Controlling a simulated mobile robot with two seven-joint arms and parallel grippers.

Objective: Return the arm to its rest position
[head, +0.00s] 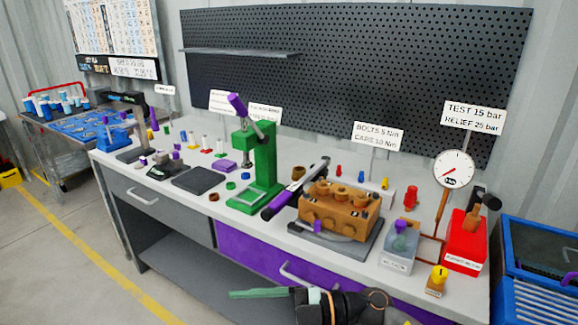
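My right gripper (258,294) is at the bottom centre of the head view, in front of the purple drawer of the workbench. Its arm comes in from the lower right. A green finger points left. The fingers overlap from this angle, so I cannot tell whether they are open or shut. I see nothing clearly held in it. My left gripper is not in view. A brass-coloured pump block (335,214) sits on a grey plate on the bench, beyond the gripper.
The grey workbench (330,258) runs across the view. Blue crates (540,250) are at right.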

